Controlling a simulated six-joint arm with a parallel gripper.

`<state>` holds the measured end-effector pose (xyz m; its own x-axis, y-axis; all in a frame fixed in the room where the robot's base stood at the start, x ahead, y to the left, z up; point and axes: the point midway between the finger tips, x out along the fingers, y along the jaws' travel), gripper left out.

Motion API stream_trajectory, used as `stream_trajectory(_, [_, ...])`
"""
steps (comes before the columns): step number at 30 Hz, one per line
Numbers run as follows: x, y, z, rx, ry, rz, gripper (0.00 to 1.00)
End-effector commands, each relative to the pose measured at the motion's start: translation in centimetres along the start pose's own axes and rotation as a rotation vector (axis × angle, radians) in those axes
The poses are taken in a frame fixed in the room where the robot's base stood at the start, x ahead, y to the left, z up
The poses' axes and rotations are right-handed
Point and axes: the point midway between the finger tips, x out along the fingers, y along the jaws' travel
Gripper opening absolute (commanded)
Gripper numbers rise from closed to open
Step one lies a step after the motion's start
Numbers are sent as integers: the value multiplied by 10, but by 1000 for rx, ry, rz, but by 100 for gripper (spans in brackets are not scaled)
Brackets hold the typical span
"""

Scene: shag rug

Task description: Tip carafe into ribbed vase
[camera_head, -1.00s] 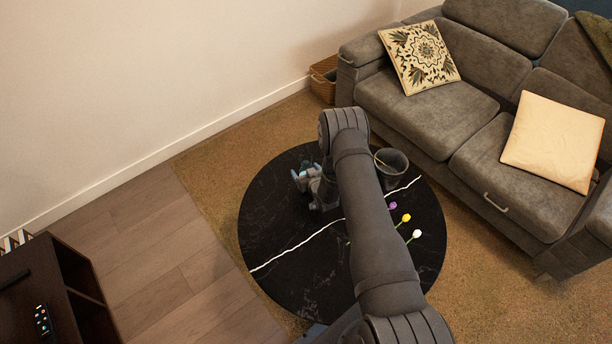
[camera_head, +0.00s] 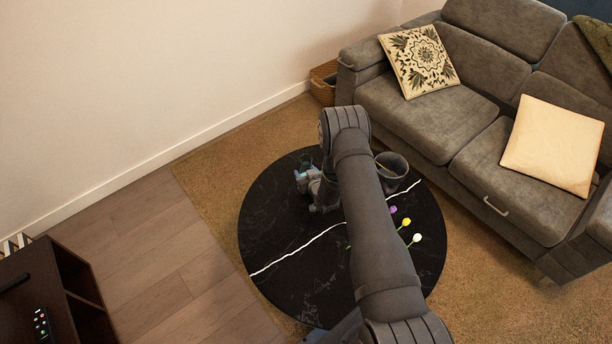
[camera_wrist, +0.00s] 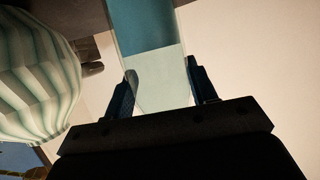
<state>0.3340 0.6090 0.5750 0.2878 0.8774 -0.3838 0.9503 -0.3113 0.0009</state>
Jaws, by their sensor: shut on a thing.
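My gripper (camera_wrist: 163,90) is shut on the carafe (camera_wrist: 150,30), a clear vessel holding blue liquid, with its pale, empty part between the fingers. In the wrist view, the liquid's edge is nearly level across the picture. The ribbed vase (camera_wrist: 38,80), pale green and white with a rounded body, stands to the left, apart from the carafe; the picture edge cuts it off. In the head view, my gripper (camera_head: 306,180) is over the left back of the round black table. The carafe and ribbed vase are too small or hidden there to make out.
The black table (camera_head: 290,270) has a white vein and a clear front left. A grey bucket-like container (camera_head: 393,172) stands right of my arm. Several tulips, including a yellow one (camera_head: 405,220), lie at the table's right. A grey sofa (camera_head: 420,110) stands behind.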

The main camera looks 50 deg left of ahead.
Motion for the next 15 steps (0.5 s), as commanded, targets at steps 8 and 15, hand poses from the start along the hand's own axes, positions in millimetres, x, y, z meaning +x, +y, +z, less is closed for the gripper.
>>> stream_trajectory(8, [-17, 0, -45, -1, 4, 0, 14])
stream_trajectory(15, [-29, 1, -72, 2, 4, 1, 14])
